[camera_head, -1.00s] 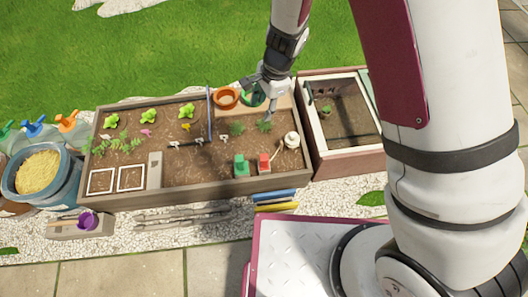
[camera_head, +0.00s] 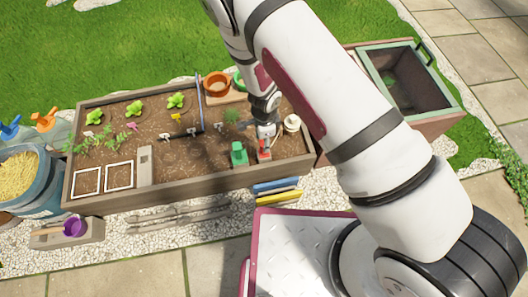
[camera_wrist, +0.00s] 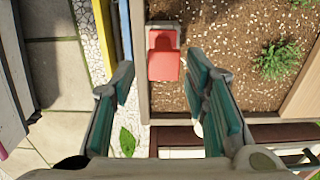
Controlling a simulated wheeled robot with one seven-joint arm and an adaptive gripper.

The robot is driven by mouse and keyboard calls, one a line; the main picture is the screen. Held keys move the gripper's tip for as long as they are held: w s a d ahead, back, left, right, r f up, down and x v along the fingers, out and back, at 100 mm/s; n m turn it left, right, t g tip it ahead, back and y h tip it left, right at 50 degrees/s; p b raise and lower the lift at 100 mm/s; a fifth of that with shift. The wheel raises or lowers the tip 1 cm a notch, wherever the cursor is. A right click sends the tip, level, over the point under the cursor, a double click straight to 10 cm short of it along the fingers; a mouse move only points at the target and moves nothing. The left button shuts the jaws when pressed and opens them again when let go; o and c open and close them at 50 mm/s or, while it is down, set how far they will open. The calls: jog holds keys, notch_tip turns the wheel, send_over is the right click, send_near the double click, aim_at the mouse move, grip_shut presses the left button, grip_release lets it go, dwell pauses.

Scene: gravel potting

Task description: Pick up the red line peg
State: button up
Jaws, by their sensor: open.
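The red line peg (camera_head: 264,155) stands on the soil near the front edge of the planter bed, just right of a green peg (camera_head: 239,153). In the wrist view the red line peg (camera_wrist: 164,66) shows as a red block with a pale grey part behind it. My gripper (camera_head: 265,136) is right over it in the head view. In the wrist view my gripper (camera_wrist: 161,78) is open, with one finger on each side of the red peg in the picture and gaps on both sides. Its height above the peg is hard to tell.
The planter bed's wooden wall (camera_head: 190,188) runs along the front. A small plant (camera_wrist: 277,60) grows in the soil to the right in the wrist view. A white round-topped object (camera_head: 291,124) stands right of the peg. A green-rimmed bin (camera_head: 372,72) is at the right.

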jog(key=shift+w+a+f+b, duration=0.1)
jog(key=shift+f+b, duration=0.7)
jog(key=shift+f, duration=0.8)
jog(key=shift+w+f+b, duration=0.1)
jog(key=shift+f+b, duration=0.7)
jog(key=shift+f, duration=0.8)
jog(key=shift+c, duration=0.3)
grip_shut()
